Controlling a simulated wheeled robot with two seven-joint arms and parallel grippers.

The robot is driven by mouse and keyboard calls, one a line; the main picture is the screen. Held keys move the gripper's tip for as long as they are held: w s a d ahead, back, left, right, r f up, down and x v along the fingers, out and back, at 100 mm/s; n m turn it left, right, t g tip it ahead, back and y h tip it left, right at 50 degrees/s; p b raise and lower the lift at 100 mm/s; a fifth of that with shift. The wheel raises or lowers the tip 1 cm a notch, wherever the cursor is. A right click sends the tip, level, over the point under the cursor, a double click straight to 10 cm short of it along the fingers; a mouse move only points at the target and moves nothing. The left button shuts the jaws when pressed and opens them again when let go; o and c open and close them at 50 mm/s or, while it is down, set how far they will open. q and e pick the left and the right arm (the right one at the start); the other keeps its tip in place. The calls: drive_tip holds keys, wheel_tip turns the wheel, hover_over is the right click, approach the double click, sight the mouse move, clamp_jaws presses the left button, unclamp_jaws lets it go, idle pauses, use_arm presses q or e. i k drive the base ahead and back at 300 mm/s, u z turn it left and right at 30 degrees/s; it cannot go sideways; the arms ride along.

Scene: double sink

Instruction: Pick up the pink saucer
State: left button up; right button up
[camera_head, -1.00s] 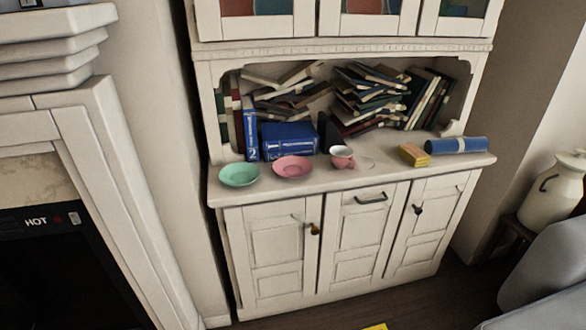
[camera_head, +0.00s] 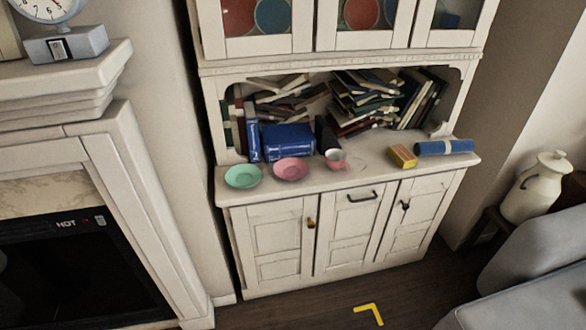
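The pink saucer (camera_head: 291,169) lies flat on the counter of a white hutch (camera_head: 222,192), near its front edge. A green saucer (camera_head: 243,177) is just to its left. A pink cup (camera_head: 336,158) with a pale inside stands just to its right. The saucer is in plain view and looks empty. Neither of my grippers shows in the head view.
Blue books (camera_head: 289,142) and piles of books (camera_head: 369,102) fill the shelf behind. A yellow box (camera_head: 402,156) and a blue roll (camera_head: 444,147) lie at the counter's right. A fireplace (camera_head: 75,265) stands left, a grey seat (camera_head: 530,270) right.

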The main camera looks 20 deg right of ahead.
sight(291, 167)
drive_tip(key=z, duration=0.25)
drive_tip(key=k, duration=0.25)
drive_tip(key=u, duration=1.1)
drive_tip(key=i, duration=1.05)
drive_tip(key=z, duration=0.95)
drive_tip(key=i, duration=0.75)
drive_tip(key=z, duration=0.85)
